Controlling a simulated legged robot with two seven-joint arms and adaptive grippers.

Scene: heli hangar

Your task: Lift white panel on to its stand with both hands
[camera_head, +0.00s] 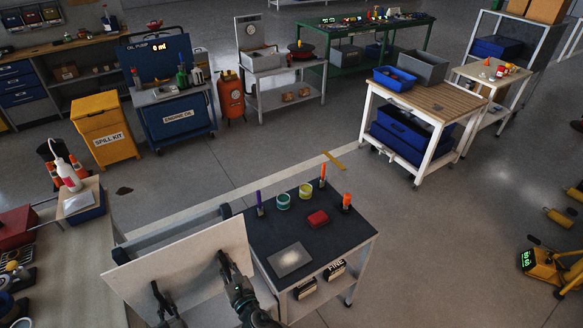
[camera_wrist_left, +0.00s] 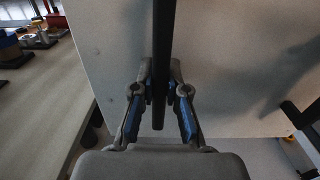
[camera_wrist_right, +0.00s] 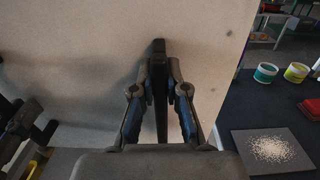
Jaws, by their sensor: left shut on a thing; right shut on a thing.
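The white panel (camera_head: 190,262) is tilted in front of me at the lower left of the head view, and it fills much of the left wrist view (camera_wrist_left: 230,75) and right wrist view (camera_wrist_right: 110,45). My left gripper (camera_head: 158,292) is shut on a dark upright handle (camera_wrist_left: 162,60) on the panel's near face. My right gripper (camera_head: 223,262) is shut on a second dark handle (camera_wrist_right: 158,75) nearer the panel's right edge. A grey bar with dark end pads (camera_head: 170,232), possibly the stand, shows behind the panel's top edge. The panel hides what is below it.
A dark-topped cart (camera_head: 325,235) stands right beside the panel, with cups, a red block and a speckled plate (camera_head: 289,260) on it. A workbench (camera_head: 75,270) with tools is at the left. Open floor (camera_head: 440,240) lies to the right.

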